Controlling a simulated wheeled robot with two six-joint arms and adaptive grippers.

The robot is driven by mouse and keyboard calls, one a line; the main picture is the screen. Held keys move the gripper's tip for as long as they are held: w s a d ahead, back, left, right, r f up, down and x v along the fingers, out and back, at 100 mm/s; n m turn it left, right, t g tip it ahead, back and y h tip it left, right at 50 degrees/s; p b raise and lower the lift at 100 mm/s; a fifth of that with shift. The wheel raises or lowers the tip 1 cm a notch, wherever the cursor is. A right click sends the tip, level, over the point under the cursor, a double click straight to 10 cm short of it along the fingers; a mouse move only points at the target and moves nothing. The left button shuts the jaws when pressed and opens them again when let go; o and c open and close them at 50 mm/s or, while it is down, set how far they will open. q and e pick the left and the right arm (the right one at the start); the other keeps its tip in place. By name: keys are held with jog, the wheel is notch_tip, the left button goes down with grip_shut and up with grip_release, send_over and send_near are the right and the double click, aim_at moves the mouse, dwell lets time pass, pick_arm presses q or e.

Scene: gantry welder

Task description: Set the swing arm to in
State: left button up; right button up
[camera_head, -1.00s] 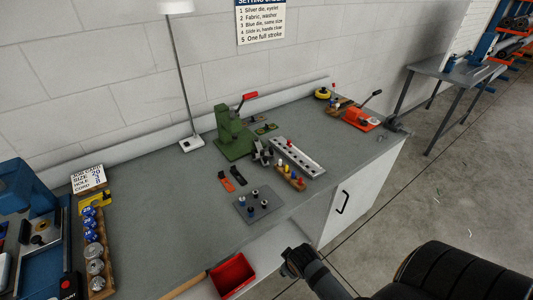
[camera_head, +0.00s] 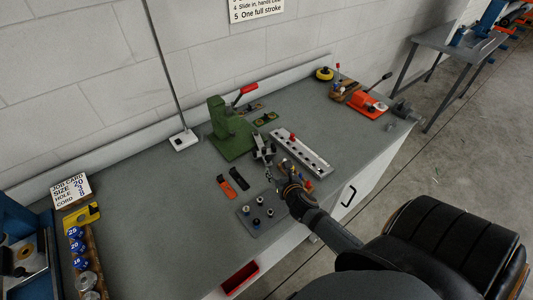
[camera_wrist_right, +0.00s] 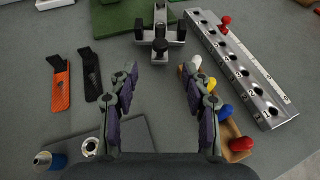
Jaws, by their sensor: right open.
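A metal fixture with dark knobs (camera_head: 262,151) stands in front of the green press (camera_head: 228,128). It also shows in the right wrist view (camera_wrist_right: 160,28), at the top middle, with a short arm pointing toward my gripper. I take it to be the swing arm, but cannot tell its setting. My right gripper (camera_head: 279,177) hangs over the bench on the near side of the fixture. In the right wrist view its two fingers (camera_wrist_right: 160,82) are apart, with nothing between them but bare bench. My left gripper is not in view.
A numbered metal rail (camera_head: 302,153) and a wooden block of coloured pegs (camera_wrist_right: 236,145) lie right of the gripper. A grey plate with posts (camera_head: 262,214) and orange (camera_head: 225,187) and black (camera_head: 239,178) strips lie left.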

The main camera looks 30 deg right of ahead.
aim_at(268, 158)
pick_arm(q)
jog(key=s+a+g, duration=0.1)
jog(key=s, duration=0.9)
pick_arm(e)
jog(key=shift+w+d+f, duration=0.1)
jog(key=shift+w+d, duration=0.05)
jog(key=shift+w, duration=0.4)
jog(key=shift+w+d, duration=0.15)
jog(key=shift+w, duration=0.35)
jog(key=x, duration=0.4)
jog(key=shift+w+d+f+p, duration=0.2)
jog(key=shift+f+p, duration=0.1)
jog(key=shift+f, duration=0.1)
jog(key=shift+x, duration=1.05)
jog(key=shift+c, duration=2.5)
jog(key=shift+a, duration=0.1)
jog(key=c, duration=0.5)
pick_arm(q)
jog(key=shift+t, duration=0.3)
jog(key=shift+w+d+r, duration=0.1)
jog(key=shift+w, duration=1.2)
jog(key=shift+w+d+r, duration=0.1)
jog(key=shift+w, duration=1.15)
pick_arm(e)
grip_shut()
